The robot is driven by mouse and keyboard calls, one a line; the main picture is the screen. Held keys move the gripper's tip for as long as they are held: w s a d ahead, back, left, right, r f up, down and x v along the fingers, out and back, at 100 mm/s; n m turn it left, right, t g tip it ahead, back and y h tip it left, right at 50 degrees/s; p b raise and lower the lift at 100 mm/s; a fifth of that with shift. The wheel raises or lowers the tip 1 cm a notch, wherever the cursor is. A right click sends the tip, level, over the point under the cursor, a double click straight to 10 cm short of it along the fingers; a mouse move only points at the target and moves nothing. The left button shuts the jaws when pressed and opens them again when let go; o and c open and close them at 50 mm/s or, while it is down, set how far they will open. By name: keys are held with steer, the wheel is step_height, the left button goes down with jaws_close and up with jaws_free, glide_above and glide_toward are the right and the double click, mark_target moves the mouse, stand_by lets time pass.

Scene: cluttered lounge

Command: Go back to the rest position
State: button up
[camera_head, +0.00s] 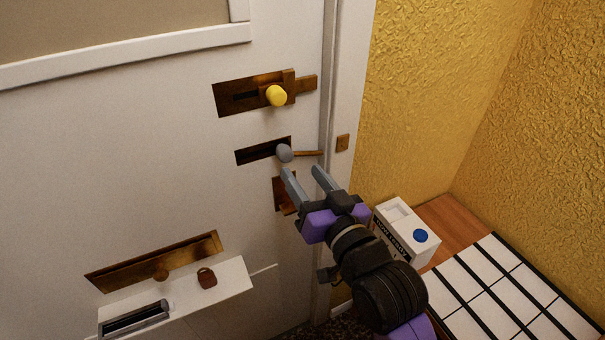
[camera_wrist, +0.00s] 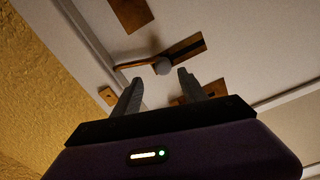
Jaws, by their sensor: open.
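My gripper (camera_head: 302,171) is open in front of a white door (camera_head: 150,150). Nothing shows between its fingers in the head view. A grey round knob (camera_head: 284,152) on a dark slotted plate is just beyond the fingertips; a thin brown bar runs from it toward the door frame. In the wrist view my gripper (camera_wrist: 156,84) is open, with the grey knob (camera_wrist: 162,67) beyond and between the tips. I cannot tell whether a finger touches it. My arm reaches up from the lower right. A brown plate (camera_head: 283,195) is partly hidden by my gripper.
A yellow knob (camera_head: 276,95) on a wooden plate sits above. A white box with a blue button (camera_head: 420,236) stands right of my arm, by a white-tiled surface (camera_head: 480,290) and yellow wall.

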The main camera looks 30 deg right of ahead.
stand_by(0.3)
steer(key=s+f+n+g, duration=0.1)
steer(key=s+f, duration=0.3)
steer(key=s, duration=0.8)
steer(key=s+f+n+g, duration=0.1)
steer(key=s+f, duration=0.2)
steer(key=s, duration=0.9)
steer(key=s+f+n+g, duration=0.1)
steer(key=s+f, duration=0.3)
steer(key=s, duration=0.8)
steer(key=shift+s+f, duration=0.2)
steer(key=shift+f, duration=0.1)
